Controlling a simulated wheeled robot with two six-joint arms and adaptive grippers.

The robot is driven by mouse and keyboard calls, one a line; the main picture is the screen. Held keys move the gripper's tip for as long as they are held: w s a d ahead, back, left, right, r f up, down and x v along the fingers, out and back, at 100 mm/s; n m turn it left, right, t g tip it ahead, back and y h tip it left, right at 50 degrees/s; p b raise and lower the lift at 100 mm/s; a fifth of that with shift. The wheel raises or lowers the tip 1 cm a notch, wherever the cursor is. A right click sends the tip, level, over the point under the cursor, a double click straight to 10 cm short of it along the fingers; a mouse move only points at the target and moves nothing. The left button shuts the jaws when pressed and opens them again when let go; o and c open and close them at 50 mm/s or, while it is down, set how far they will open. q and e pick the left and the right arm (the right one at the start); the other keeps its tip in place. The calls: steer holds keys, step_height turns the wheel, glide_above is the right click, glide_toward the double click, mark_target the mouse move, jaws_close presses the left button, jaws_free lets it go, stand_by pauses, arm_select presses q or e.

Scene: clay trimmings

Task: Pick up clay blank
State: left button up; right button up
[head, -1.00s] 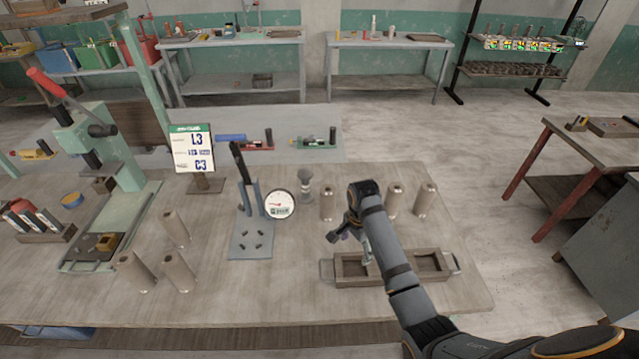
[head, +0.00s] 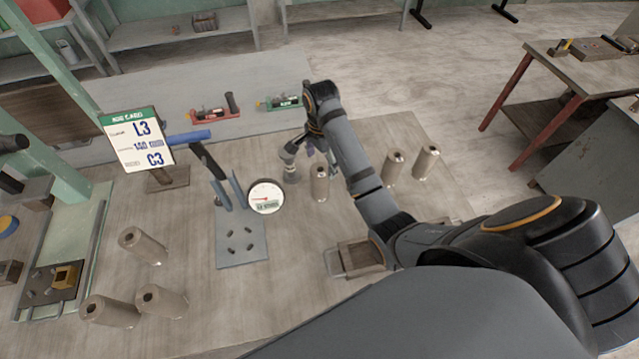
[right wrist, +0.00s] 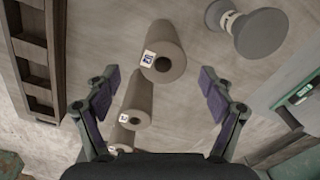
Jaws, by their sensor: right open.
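Clay blanks are beige cylinders with a hole in the end. In the head view one blank (head: 319,184) stands just in front of my right gripper (head: 320,150), with two more blanks (head: 393,168) (head: 426,163) to its right. In the right wrist view the nearest blank (right wrist: 165,55) lies between the spread fingers of my right gripper (right wrist: 155,84), with clear gaps at both sides. It bears a small white label. Two more blanks (right wrist: 138,98) (right wrist: 122,138) line up behind it. The right gripper is empty. My left gripper is out of view.
A wooden tray (head: 335,262) is partly hidden by my arm. A grey spool-shaped stand (head: 291,170) is close left of the nearest blank. A round dial gauge (head: 266,197), a job card (head: 137,140) and three blanks (head: 142,247) stand further left.

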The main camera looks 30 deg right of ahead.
mark_target(320, 170)
step_height(320, 170, down, 5)
steer(key=shift+w+p, duration=0.15)
steer(key=shift+p, duration=1.1)
step_height(320, 170, down, 3)
steer(key=shift+r+p, duration=0.1)
steer(key=shift+p, duration=0.25)
steer(key=shift+w+f, duration=0.1)
steer(key=shift+f, duration=0.4)
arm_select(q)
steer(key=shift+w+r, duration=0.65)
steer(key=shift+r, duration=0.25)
arm_select(e)
steer(key=shift+r, duration=0.1)
jaws_close()
